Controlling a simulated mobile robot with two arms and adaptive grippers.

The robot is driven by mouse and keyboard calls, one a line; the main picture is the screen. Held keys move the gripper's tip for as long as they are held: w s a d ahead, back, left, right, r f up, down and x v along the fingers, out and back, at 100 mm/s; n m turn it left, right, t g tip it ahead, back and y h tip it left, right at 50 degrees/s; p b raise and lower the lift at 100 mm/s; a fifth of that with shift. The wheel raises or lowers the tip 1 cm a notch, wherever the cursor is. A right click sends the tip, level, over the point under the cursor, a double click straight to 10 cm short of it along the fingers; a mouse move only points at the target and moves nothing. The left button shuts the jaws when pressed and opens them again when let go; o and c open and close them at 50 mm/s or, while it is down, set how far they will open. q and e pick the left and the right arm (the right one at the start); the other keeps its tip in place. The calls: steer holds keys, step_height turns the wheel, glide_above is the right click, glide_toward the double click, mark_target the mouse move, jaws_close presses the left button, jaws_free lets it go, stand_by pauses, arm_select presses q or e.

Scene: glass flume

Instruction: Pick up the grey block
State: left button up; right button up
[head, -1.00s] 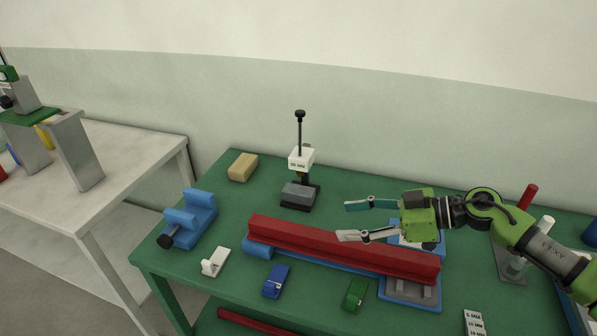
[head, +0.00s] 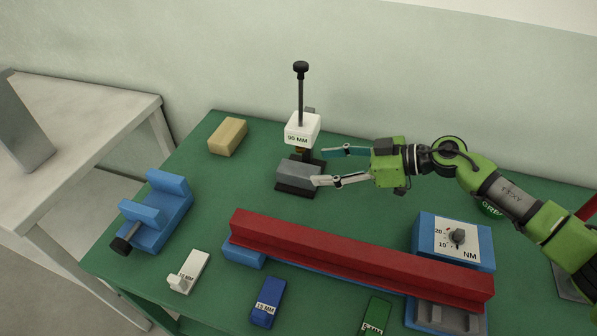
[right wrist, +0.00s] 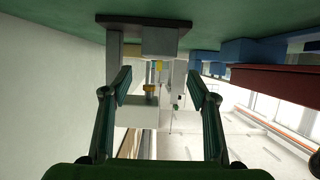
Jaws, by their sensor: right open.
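The grey block (head: 298,174) lies on the black base of a small stand (head: 296,191) at the back of the green table. A white piece marked 90 MM (head: 302,129) sits above it on the stand. My right gripper (head: 322,166) is open and empty, reaching in from the right, with its fingertips just right of the block. In the right wrist view, the picture is upside down; the grey block (right wrist: 160,40) hangs from the top beyond the open fingers (right wrist: 160,78). Whether a fingertip touches it I cannot tell. My left gripper is not in view.
A long red bar (head: 350,258) lies across the front on blue supports. A tan block (head: 228,136) and a blue vise (head: 155,212) are left. A blue NM box (head: 455,240) is right. The white block (head: 188,272) and blue block (head: 268,302) stand in front.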

mark_target(299, 168)
steer(key=x, duration=0.2)
steer(key=shift+w+a+f, duration=0.15)
steer(key=shift+w+a, duration=0.05)
steer(key=shift+w+a+f, duration=0.1)
steer(key=shift+a+f, duration=0.15)
steer(key=shift+a, duration=0.15)
steer(key=x, duration=0.4)
steer(key=shift+w+a+f, duration=0.15)
steer(key=shift+a+f, duration=0.05)
steer(key=shift+f, duration=0.15)
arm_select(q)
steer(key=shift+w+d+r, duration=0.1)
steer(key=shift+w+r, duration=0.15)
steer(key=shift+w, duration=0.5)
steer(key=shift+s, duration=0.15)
arm_select(e)
steer(key=shift+r, duration=0.1)
steer(key=c, duration=1.5)
